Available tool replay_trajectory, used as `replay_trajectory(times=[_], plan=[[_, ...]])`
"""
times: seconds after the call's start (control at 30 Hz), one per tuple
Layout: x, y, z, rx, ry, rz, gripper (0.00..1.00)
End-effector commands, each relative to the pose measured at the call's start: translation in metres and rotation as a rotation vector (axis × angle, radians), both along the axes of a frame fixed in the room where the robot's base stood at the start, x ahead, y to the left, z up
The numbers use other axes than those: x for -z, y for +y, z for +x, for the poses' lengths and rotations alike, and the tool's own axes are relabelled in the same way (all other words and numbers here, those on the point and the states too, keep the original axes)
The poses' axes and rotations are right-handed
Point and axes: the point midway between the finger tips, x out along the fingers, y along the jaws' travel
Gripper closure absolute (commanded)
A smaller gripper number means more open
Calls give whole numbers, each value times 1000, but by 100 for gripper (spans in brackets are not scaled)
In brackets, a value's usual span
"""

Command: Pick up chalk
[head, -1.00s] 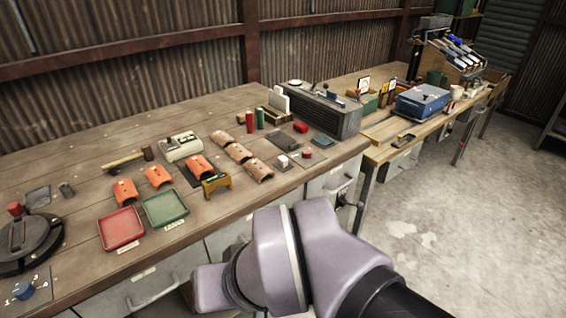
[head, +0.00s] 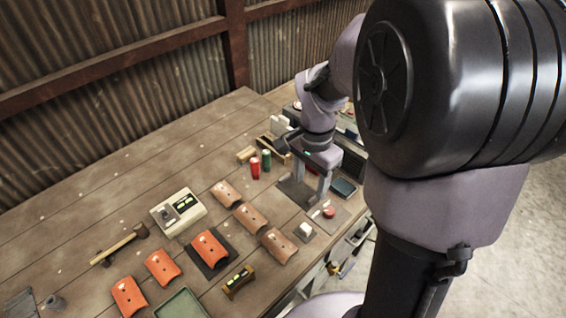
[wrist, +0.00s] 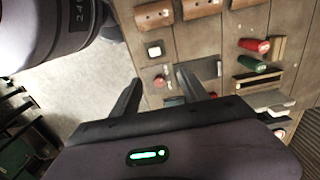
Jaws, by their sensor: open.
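A small pale stick that looks like the chalk (head: 316,213) lies on the bench beside a red round piece (head: 329,212). My gripper (head: 311,183) points down above the right part of the bench, open and empty, just behind the pale stick in the head view. In the wrist view my gripper (wrist: 159,77) has its two fingers spread apart.
A white block (head: 305,229) sits on a dark pad nearby. Curved orange tiles (head: 278,244) lie to the left. A hammer (head: 120,243) lies far left. The back left bench is clear.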

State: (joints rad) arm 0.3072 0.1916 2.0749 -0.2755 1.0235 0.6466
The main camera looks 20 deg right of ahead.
Motion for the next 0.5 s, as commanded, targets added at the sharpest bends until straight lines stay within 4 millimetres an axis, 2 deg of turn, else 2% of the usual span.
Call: replay_trajectory(times=[0.07,0.3,0.4,0.5], plan=[[15,1,-1,-1,3,1,47],[90,1,-2,-3,4,2,47],[111,2,-2,-3,3,2,47],[122,1,-2,-4,0,1,47]])
